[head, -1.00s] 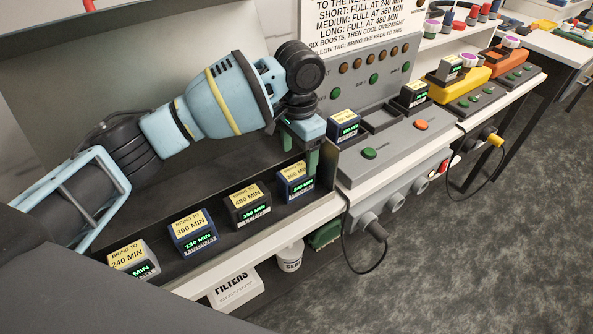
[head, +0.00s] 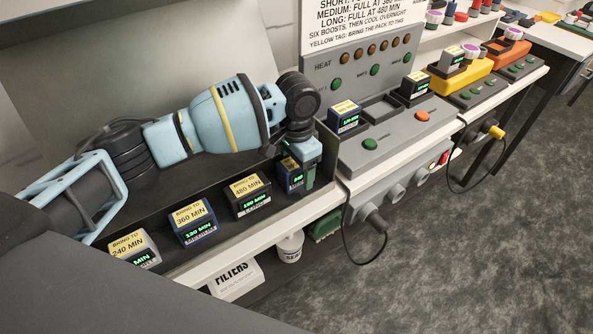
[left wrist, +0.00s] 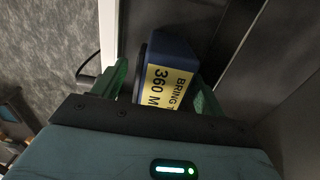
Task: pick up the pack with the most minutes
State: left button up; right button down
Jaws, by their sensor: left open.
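Several packs with yellow tags stand in a row on the dark shelf. The rightmost is a blue pack (head: 292,180), whose display read 240 MIN a second ago and is now partly covered. My left gripper (head: 298,172) is down over this pack, open, with its fingers on either side. In the left wrist view the blue pack (left wrist: 168,88), tagged 360, sits between the green fingers; contact cannot be told. To its left stand a black pack (head: 248,195) tagged 480, reading about 190 MIN, a blue pack (head: 193,224) reading 130 MIN, and a grey pack (head: 135,250) with an unclear number.
A grey charging station (head: 385,140) stands right of the shelf, with a blue pack (head: 344,118) and a black pack (head: 415,89) in it. Yellow (head: 468,75) and orange (head: 507,52) units stand beyond. A raised shelf wall lies behind my arm.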

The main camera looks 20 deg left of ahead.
pick_arm(q)
jog(key=shift+c, duration=0.3)
pick_arm(e)
jog(key=shift+a, duration=0.15)
pick_arm(q)
jog(key=shift+c, duration=1.1)
jog(key=c, duration=1.2)
jog(key=shift+r, duration=0.1)
